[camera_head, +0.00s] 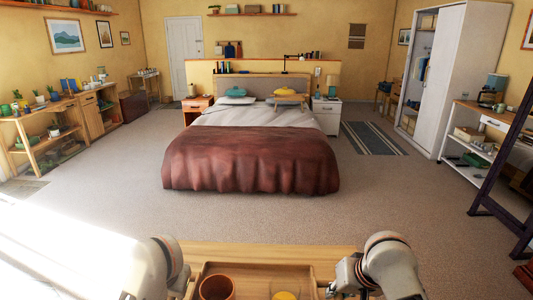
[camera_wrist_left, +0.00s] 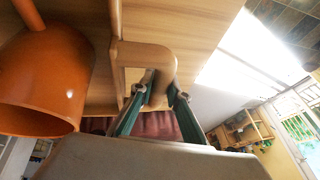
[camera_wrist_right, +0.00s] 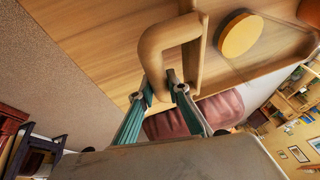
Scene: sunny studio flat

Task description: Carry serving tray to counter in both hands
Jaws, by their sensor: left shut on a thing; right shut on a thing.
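The wooden serving tray (camera_head: 250,268) is at the bottom centre of the head view, cut off by the lower edge. An orange mug (camera_head: 217,288) and a round yellow thing (camera_head: 285,295) are on it; they also show in the left wrist view (camera_wrist_left: 45,80) and right wrist view (camera_wrist_right: 240,35). My left gripper (camera_wrist_left: 160,92) is shut on one looped tray handle (camera_wrist_left: 165,58). My right gripper (camera_wrist_right: 172,85) is shut on the opposite handle (camera_wrist_right: 150,50). In the head view my left fingers are mostly hidden. I cannot tell whether the tray touches the wood below.
A wooden surface (camera_head: 270,249) lies directly beyond and beneath the tray. Open carpet (camera_head: 395,205) separates it from the bed (camera_head: 250,160). Wooden shelving (camera_head: 45,140) stands left; a white shelf unit (camera_head: 470,150) and dark frame (camera_head: 505,170) stand right. Bright glare covers the lower left.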

